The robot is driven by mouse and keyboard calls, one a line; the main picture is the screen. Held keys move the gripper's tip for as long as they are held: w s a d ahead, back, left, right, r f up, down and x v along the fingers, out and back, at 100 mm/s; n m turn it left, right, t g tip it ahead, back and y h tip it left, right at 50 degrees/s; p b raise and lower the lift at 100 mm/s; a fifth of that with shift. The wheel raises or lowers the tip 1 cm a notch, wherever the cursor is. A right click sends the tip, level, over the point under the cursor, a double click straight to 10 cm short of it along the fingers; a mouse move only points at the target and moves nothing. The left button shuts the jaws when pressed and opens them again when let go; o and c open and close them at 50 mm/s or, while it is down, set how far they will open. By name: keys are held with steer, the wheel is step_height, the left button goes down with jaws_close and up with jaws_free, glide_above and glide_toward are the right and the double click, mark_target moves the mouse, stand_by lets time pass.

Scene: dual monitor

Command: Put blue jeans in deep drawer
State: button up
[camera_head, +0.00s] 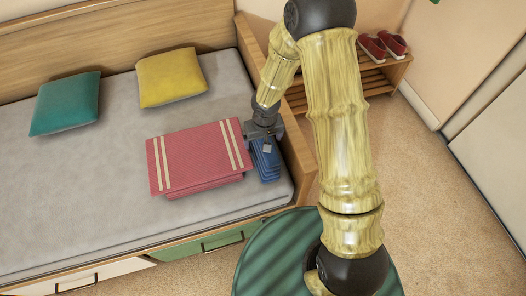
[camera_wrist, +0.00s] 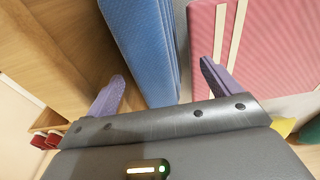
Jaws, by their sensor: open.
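The blue jeans (camera_head: 266,164) lie folded on the bed, between a folded red striped cloth and the bed's right side board. They also show in the wrist view (camera_wrist: 146,45), between my two fingers. My gripper (camera_head: 264,141) is open at the far end of the jeans, with one finger on each side in the wrist view (camera_wrist: 160,88). I cannot tell whether the fingers touch them. Under the bed are a green drawer front (camera_head: 212,243) and a cream drawer front (camera_head: 105,274), both appearing shut. I cannot tell which is the deep drawer.
The red cloth (camera_head: 200,153) lies close left of the jeans. A teal pillow (camera_head: 66,103) and a yellow pillow (camera_head: 171,77) rest behind. The wooden side board (camera_head: 277,112) rises at right. A shoe rack (camera_head: 376,78) with red shoes (camera_head: 373,48) stands beyond; carpet there is clear.

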step_height(320, 180, down, 2)
steer(key=shift+w+f, duration=0.1)
stand_by(0.4)
jaws_close()
step_height(320, 180, up, 10)
steer(key=p, duration=0.3)
stand_by(0.5)
stand_by(0.4)
